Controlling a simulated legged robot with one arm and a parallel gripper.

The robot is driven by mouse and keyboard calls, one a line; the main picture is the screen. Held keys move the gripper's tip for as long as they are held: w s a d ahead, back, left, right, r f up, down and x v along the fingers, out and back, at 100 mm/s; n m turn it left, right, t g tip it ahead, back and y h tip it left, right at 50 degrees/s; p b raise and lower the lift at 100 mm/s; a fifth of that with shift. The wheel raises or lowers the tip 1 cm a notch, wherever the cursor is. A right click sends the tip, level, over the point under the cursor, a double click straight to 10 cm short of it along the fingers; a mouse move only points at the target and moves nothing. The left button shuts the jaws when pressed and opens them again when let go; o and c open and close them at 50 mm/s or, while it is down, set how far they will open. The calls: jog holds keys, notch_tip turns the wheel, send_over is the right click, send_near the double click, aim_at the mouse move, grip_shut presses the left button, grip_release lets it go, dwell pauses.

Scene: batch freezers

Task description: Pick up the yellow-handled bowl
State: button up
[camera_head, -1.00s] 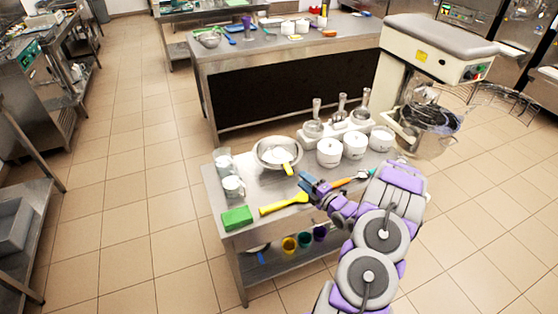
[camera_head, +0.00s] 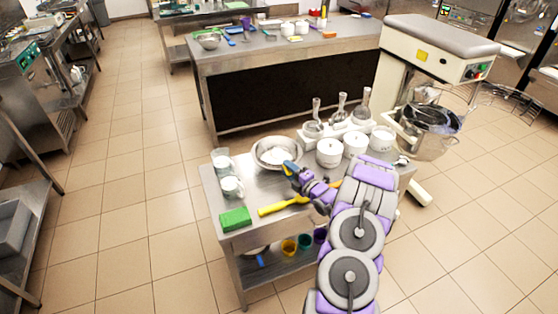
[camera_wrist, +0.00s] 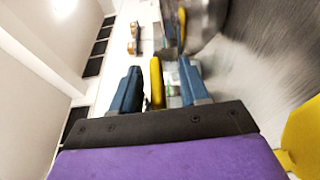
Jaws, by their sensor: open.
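The metal bowl (camera_head: 262,150) sits on the near steel table, with white contents inside. Its yellow handle is mostly hidden by my gripper in the head view. My gripper (camera_head: 290,168) is at the bowl's near right rim, its blue fingers over the handle. In the wrist view, the yellow handle (camera_wrist: 156,82) stands between the two open blue fingers (camera_wrist: 158,85), with a gap on each side, larger on the right. The shiny bowl side (camera_wrist: 207,22) shows beyond at upper right.
A yellow spatula (camera_head: 283,206) lies just in front of my gripper. White pots (camera_head: 329,152) stand close on the right. Cups (camera_head: 289,246) are on the lower shelf.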

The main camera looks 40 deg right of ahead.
jog(key=shift+a+r, duration=0.15)
jog(key=shift+a, duration=0.2)
jog(key=shift+c, duration=1.3)
jog(key=shift+d, duration=0.2)
grip_shut()
